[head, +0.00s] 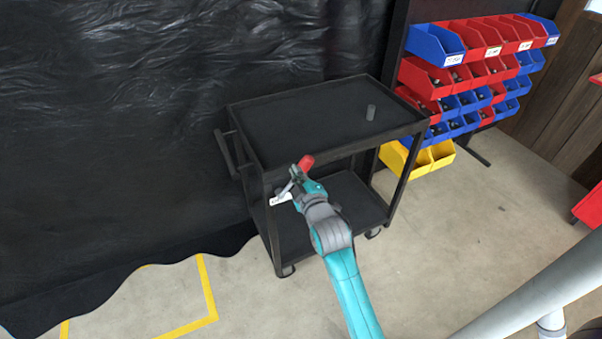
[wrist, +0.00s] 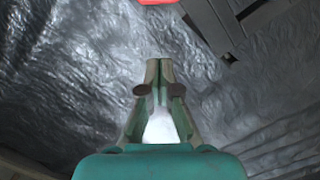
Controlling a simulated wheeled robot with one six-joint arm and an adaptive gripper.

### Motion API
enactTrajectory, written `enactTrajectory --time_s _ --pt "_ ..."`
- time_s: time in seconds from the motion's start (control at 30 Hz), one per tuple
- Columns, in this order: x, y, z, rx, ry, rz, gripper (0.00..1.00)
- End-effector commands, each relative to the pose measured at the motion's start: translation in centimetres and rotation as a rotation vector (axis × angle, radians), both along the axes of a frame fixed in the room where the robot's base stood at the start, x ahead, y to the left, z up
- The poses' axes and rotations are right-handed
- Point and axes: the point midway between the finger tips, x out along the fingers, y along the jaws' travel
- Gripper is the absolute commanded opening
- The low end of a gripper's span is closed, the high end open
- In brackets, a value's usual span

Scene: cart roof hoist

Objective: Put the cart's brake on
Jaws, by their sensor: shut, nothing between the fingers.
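The black two-shelf cart (head: 330,107) stands against the dark curtain. At its near side is a red knob (head: 306,162), apparently the end of the brake lever, with a thin grey piece (head: 290,185) just below it. A small white plate (head: 281,199) sits beside this, partly covered by my gripper. My gripper (head: 297,181) is shut and empty, close to the red knob; contact cannot be told. In the wrist view my gripper's fingertips (wrist: 160,64) are together, and the red knob (wrist: 157,2) shows cut off at the top edge, beyond the tips.
A small grey cylinder (head: 371,112) stands on the cart's top shelf. The cart's push handle (head: 227,152) is at its left. A rack of red, blue and yellow bins (head: 474,55) stands behind at right. Yellow floor tape (head: 208,288) marks the left floor.

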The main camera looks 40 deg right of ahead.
Motion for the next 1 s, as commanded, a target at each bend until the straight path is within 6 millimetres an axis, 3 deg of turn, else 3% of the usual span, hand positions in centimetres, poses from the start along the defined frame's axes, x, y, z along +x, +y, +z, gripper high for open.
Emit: enactTrajectory --time_s 0.5,0.7,1.0 --pt "8.0 -3.2 -0.6 0.004 -0.002 0.0 0.0" --pt "6.0 -4.6 -2.2 0.004 0.0 -0.001 0.0" --pt "5.2 -5.3 -3.0 0.004 -0.001 0.0 0.0"
